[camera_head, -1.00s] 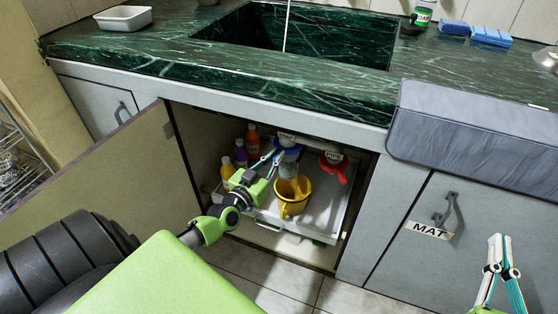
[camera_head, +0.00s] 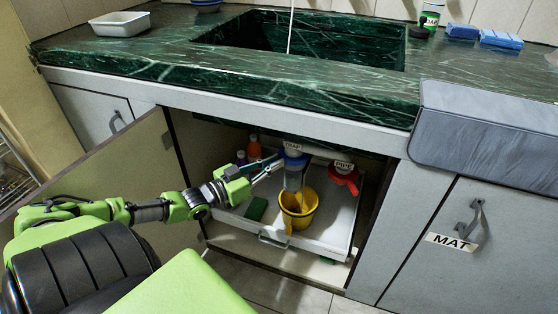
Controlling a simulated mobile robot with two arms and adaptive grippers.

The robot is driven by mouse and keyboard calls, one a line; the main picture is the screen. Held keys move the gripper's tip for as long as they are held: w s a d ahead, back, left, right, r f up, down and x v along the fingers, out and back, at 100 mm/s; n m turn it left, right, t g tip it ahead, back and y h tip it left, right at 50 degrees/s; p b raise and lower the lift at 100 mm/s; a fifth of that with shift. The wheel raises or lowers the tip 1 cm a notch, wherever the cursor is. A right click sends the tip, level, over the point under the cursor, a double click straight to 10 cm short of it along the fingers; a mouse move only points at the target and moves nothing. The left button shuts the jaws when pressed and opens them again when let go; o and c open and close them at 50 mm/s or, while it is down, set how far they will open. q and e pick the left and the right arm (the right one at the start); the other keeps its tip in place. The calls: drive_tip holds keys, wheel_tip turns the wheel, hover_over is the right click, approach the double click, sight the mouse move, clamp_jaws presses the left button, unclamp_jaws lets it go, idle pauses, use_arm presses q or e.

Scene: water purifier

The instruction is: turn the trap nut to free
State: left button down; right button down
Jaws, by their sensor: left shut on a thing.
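The blue trap nut (camera_head: 294,163) sits under the TRAP label (camera_head: 292,146) inside the open cabinet below the sink. A grey trap cup (camera_head: 293,181) hangs beneath it. My left gripper (camera_head: 276,164) reaches in from the left, with its fingers at the left side of the nut. It is shut on the nut, though the contact is small in the picture. A yellow bucket (camera_head: 298,209) stands below the trap. My right gripper is out of view.
A red valve (camera_head: 344,181) hangs right of the trap under the PIPE label (camera_head: 343,166). Bottles (camera_head: 254,147) stand behind my gripper. A green block (camera_head: 256,208) lies on the white pull-out tray (camera_head: 328,226). The open cabinet door (camera_head: 100,175) is at the left.

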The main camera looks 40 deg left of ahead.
use_arm(q)
drive_tip(key=shift+a, duration=0.2)
idle(0.3)
drive_tip(key=c, duration=2.1)
unclamp_jaws()
drive_tip(key=shift+c, duration=0.2)
drive_tip(key=shift+d, duration=0.15)
